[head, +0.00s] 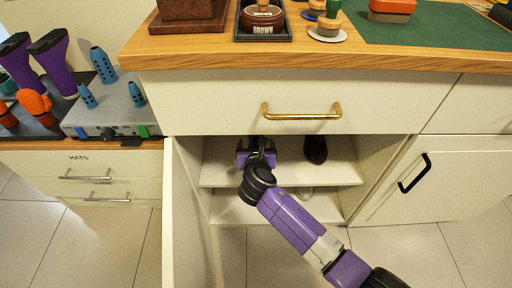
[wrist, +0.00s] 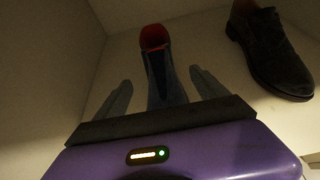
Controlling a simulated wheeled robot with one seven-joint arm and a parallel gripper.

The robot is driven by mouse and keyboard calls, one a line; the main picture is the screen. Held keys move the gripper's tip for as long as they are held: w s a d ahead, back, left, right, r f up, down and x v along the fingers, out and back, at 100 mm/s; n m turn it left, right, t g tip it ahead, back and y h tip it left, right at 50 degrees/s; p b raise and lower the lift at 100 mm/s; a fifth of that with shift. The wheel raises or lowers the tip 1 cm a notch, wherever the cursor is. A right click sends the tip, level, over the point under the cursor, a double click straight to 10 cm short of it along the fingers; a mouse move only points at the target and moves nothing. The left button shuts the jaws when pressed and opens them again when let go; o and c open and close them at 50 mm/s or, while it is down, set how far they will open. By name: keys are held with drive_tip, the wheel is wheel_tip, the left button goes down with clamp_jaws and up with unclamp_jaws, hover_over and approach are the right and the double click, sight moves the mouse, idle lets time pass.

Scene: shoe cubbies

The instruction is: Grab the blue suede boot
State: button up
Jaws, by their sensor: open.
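The blue boot (wrist: 158,72), dark blue with a red lining at its opening, stands on the cubby shelf in the wrist view. My gripper (wrist: 161,78) is open, with one finger on each side of the boot's lower part. There appears to be a gap between the boot and each finger. The boot's near end is hidden behind my gripper's body. In the head view my gripper (head: 257,150) reaches into the cubby's upper compartment, and I cannot make out the boot there.
A dark shoe (wrist: 268,55) stands to the right on the same shelf (head: 218,170); it also shows in the head view (head: 316,149). The cubby's left wall is close on the left. An open door (head: 187,220) stands left of my arm. A drawer (head: 300,90) is above.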

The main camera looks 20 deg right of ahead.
sight(256, 141)
drive_tip(key=shift+b+x, duration=0.6)
drive_tip(key=shift+x, duration=0.75)
drive_tip(key=c, duration=1.7)
